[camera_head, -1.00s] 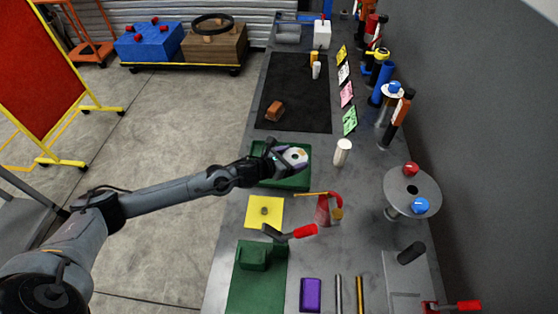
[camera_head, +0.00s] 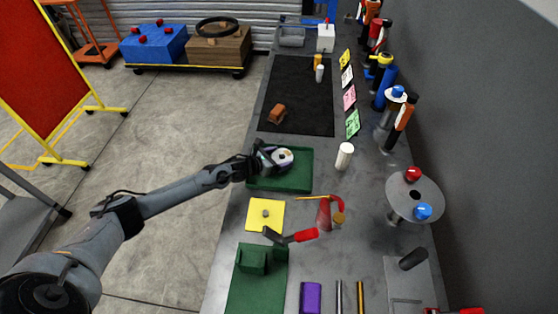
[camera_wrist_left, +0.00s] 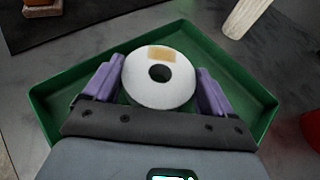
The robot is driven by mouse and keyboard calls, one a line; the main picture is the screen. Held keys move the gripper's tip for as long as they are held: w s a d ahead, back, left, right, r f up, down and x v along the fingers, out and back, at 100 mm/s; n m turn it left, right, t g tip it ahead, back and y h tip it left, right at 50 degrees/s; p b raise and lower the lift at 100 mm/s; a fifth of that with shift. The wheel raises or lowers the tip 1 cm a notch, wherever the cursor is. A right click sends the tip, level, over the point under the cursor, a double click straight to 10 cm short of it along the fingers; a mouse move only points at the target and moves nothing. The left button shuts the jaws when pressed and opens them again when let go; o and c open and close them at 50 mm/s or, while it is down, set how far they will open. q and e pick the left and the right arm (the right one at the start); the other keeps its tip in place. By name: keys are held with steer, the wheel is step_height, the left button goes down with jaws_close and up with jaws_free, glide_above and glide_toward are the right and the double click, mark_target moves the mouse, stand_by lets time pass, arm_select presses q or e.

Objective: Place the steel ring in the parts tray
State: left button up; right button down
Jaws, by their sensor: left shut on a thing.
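The steel ring (camera_head: 283,157) is a pale disc with a dark centre hole and a tan patch on its face. My left gripper (camera_head: 272,158) is shut on it. In the left wrist view the ring (camera_wrist_left: 160,77) sits between the two purple fingers of the left gripper (camera_wrist_left: 158,88). The green parts tray (camera_head: 302,181) lies beneath; in the left wrist view its raised rim (camera_wrist_left: 240,92) surrounds the ring. Whether the ring touches the tray floor I cannot tell. My right gripper is not in view.
A white cylinder (camera_head: 344,155) stands right of the tray. A yellow plate (camera_head: 265,215) and a red-handled clamp (camera_head: 300,236) lie nearer. A black mat (camera_head: 300,95) with a brown block (camera_head: 277,113) is behind. A round stand (camera_head: 414,195) is at the right.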

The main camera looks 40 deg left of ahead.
arm_select(q)
steer(key=shift+w+f, duration=0.1)
steer(key=shift+f, duration=0.4)
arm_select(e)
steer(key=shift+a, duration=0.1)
arm_select(q)
steer(key=shift+f, duration=0.1)
steer(key=shift+f, duration=0.1)
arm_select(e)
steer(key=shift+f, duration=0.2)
arm_select(q)
steer(key=o, duration=1.2)
steer(key=shift+f+b, duration=0.25)
steer(key=shift+b, duration=0.05)
steer(key=shift+o, duration=1.3)
steer(key=shift+r, duration=0.1)
